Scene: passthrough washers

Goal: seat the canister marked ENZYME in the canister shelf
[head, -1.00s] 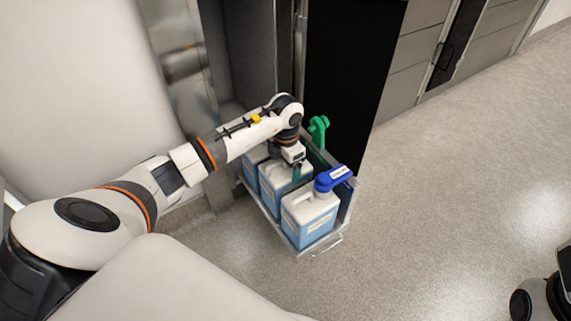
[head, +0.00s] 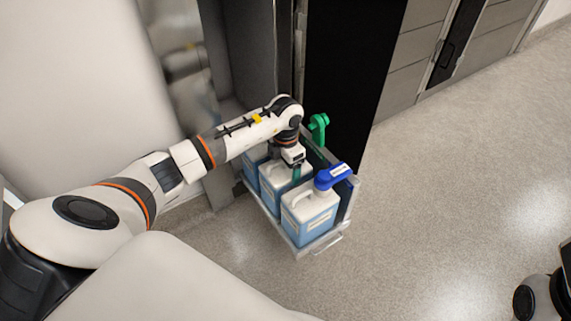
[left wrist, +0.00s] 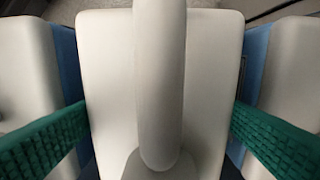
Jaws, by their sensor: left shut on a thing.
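The canister shelf (head: 301,252) is a pulled-out metal tray low at the cabinet, with several white-and-blue canisters in a row. My left gripper (head: 295,172) points down over the middle canister (head: 275,193). In the left wrist view its green fingers (left wrist: 160,125) press on both sides of that white canister (left wrist: 112,75), with the handle between them. It stands in the row, apparently upright. The front canister (head: 308,222) is beside it; the back canister (head: 252,155) is partly hidden by my arm. No label is readable, so I cannot tell which is ENZYME.
A blue cap piece (head: 331,178) with a white tag sits over the front canister. A green one (head: 319,126) stands up at the shelf's far right side. A dark cabinet panel (head: 350,80) rises behind.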

